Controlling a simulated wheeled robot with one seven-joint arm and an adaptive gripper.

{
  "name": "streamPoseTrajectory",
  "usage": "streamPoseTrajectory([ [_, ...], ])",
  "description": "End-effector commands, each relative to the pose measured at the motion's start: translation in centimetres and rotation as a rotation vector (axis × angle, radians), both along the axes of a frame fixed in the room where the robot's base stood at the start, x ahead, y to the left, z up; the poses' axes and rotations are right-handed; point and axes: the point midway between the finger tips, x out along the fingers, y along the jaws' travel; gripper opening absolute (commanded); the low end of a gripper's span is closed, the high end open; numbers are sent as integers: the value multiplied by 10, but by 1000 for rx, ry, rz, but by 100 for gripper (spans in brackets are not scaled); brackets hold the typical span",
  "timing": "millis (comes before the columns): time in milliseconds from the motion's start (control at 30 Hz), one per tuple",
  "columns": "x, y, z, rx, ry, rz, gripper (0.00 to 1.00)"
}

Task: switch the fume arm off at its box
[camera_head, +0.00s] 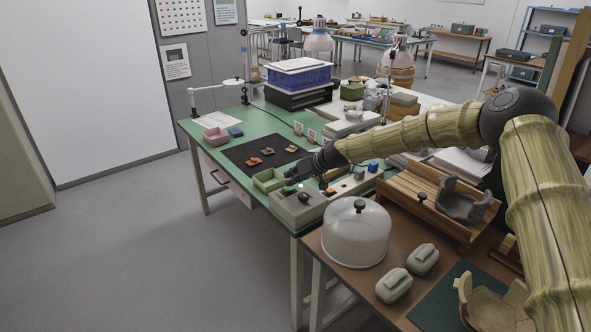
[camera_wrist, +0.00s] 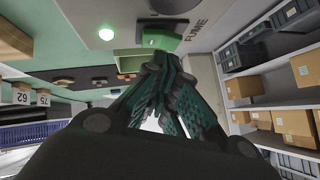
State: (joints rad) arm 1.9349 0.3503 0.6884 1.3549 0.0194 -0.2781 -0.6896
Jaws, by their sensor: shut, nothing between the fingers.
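The grey fume box (camera_head: 297,212) stands at the front corner of the green table. Its FUME lettering shows in the wrist view, where the box's pale face (camera_wrist: 205,30) is at the top. A round lamp (camera_wrist: 106,34) on it glows green. A green switch piece (camera_wrist: 165,33) sits between the lamp and the lettering. My gripper (camera_head: 292,177) is over the box's far edge. In the wrist view my gripper (camera_wrist: 160,62) is shut and empty, its fingertips close to the green piece. I cannot tell whether they touch it. The fingers hide part of the box's edge.
A green tray (camera_head: 268,181) lies just behind the box, and a black mat (camera_head: 250,150) with several sherds lies beyond. A clear dome (camera_head: 356,235) stands in front on the brown table. A wooden rack (camera_head: 425,205) is to the right, under my arm.

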Motion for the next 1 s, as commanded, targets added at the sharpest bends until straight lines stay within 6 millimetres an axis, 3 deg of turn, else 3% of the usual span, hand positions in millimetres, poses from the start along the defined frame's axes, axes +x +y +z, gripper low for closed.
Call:
streamPoseTrajectory([
  [567, -2, 4, -9, -8, -5, 2, 0],
  [800, -4, 12, -21, -101, -72, 5, 0],
  [1000, -4, 10, -17, -96, -66, 2, 0],
])
